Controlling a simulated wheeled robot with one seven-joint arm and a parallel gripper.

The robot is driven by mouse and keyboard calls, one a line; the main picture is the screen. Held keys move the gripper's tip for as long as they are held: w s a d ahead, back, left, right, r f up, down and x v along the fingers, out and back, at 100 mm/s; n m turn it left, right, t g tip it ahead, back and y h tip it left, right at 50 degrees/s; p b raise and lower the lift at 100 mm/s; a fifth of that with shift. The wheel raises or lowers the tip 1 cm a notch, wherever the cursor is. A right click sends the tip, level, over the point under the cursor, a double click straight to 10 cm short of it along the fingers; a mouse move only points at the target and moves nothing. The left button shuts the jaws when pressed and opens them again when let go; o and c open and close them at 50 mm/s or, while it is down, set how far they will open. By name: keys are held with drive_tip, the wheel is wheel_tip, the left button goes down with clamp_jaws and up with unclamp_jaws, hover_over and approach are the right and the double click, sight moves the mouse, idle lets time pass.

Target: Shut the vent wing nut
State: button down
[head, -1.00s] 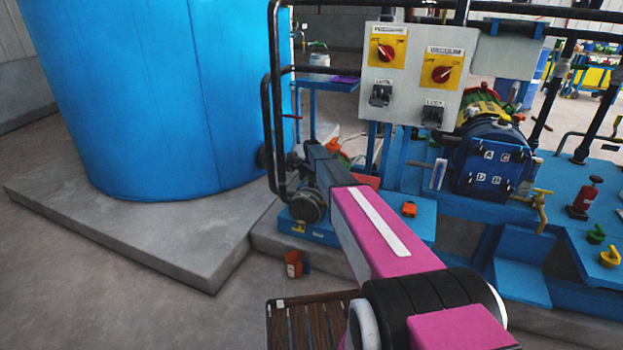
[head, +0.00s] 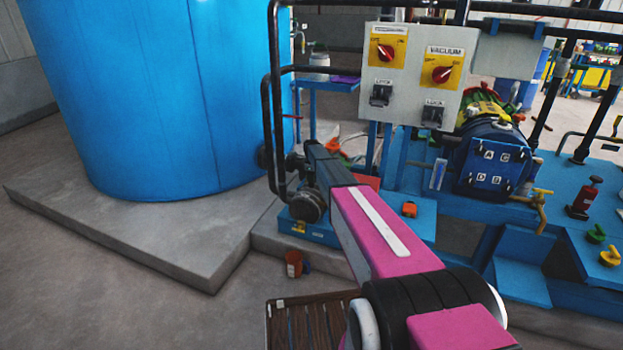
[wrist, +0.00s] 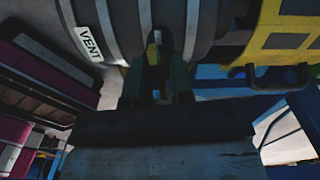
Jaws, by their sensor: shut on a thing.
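In the wrist view, a grey rounded body (wrist: 105,14) carries a white label reading VENT (wrist: 88,43). A small yellowish wing nut (wrist: 154,52) shows below this body, between the dark fingers of my gripper (wrist: 156,75). My gripper is shut on the wing nut. The fingers and deep shadow hide most of the nut, so its turn cannot be read. In the head view my arm reaches forward beside the blue tank, and the gripper and nut cannot be made out there.
A large blue tank (head: 165,95) stands at the left. A control box (head: 412,75) with red switches and dark pipe rails (head: 268,120) are close to my arm. A blue lettered vessel (head: 493,168) stands at the right. A slatted wooden pallet (head: 305,320) lies below.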

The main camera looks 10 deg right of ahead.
drive_tip(key=shift+m, duration=0.6)
drive_tip(key=c, duration=1)
unclamp_jaws()
wheel_tip(320, 180, up, 11)
